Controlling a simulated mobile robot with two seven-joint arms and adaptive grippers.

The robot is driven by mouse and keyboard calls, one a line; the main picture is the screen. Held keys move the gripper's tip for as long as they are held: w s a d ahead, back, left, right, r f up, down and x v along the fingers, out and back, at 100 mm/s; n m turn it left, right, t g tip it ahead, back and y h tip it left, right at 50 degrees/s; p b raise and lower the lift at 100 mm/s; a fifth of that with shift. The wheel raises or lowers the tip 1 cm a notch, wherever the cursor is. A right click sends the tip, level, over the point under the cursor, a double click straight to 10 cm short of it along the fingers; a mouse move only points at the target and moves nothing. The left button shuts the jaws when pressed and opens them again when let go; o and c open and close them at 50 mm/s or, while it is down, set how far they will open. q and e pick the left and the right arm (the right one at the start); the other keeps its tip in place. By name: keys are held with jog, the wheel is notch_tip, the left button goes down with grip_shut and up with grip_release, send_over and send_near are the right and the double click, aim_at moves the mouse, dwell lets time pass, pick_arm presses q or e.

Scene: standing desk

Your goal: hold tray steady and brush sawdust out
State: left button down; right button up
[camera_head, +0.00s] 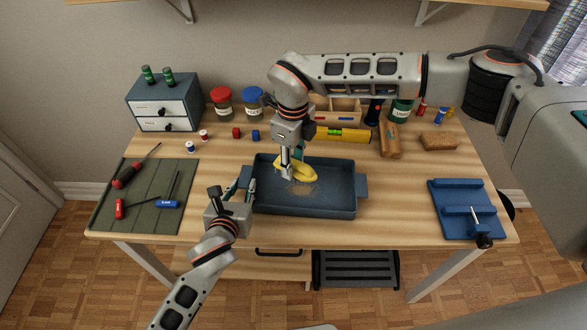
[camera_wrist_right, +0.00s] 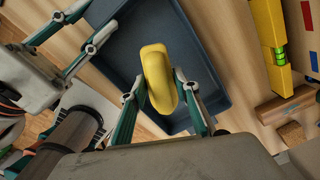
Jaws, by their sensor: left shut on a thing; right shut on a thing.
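The dark blue tray (camera_head: 335,206) stands on the desk near its front middle, with a tab handle at each end. A small patch of tan sawdust (camera_head: 300,188) lies on its floor. My left gripper (camera_head: 248,186) is shut on the tray's left handle. My right gripper (camera_head: 290,160) points down over the tray, shut on a yellow brush (camera_head: 300,171) just beside the sawdust. In the right wrist view the brush (camera_wrist_right: 158,78) sits between the fingers, over the tray (camera_wrist_right: 125,45). Its bristles are hidden, so I cannot tell whether they touch the tray.
A green mat (camera_head: 150,190) with screwdrivers lies left. A blue fixture (camera_head: 463,208) stands right. Behind the tray are a yellow level (camera_head: 342,134), a wooden block (camera_head: 390,141), jars (camera_head: 253,104) and a drawer box (camera_head: 165,103). Bare desk lies between tray and fixture.

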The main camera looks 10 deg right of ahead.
jog(key=shift+r, duration=1.35)
jog(key=shift+s+f, duration=0.1)
jog(key=shift+f, duration=0.1)
